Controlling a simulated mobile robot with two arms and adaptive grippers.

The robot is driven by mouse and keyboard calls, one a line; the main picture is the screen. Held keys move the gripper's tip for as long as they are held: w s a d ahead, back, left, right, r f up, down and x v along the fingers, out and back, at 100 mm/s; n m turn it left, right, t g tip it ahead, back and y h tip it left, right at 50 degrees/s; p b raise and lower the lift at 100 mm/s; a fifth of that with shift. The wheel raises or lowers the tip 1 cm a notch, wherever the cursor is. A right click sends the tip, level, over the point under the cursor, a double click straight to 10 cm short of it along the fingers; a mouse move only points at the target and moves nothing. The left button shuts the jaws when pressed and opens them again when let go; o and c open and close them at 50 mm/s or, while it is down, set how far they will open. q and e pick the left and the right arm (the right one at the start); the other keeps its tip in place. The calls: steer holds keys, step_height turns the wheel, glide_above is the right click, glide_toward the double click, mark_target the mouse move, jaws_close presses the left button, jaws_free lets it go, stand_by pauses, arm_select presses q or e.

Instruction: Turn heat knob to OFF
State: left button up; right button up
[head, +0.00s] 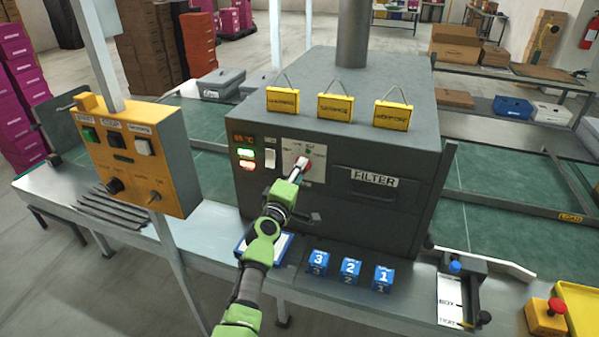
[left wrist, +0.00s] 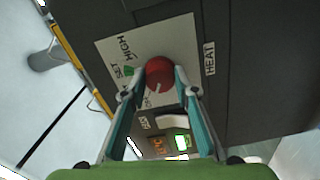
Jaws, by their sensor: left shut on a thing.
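The red heat knob (left wrist: 159,70) sits on a white dial plate (left wrist: 110,48) marked SET and HIGH, with a HEAT label (left wrist: 209,58) beside it. In the head view the knob (head: 308,166) is on the front of the dark grey oven. My left gripper (head: 299,171) reaches it from the front. In the left wrist view its two fingers (left wrist: 160,92) are closed on the knob from both sides. A pale mark on the knob points toward the lower-left lettering, which is partly hidden and hard to read. My right gripper is not in view.
Lit indicators (head: 246,154) and a white switch (head: 270,159) are left of the dial. A FILTER drawer (head: 375,184) is on its right. Blue numbered blocks (head: 350,269) stand on the ledge below. A yellow control box (head: 140,155) stands at left.

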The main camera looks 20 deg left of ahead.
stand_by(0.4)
arm_select(q)
steer(key=o, duration=1.1)
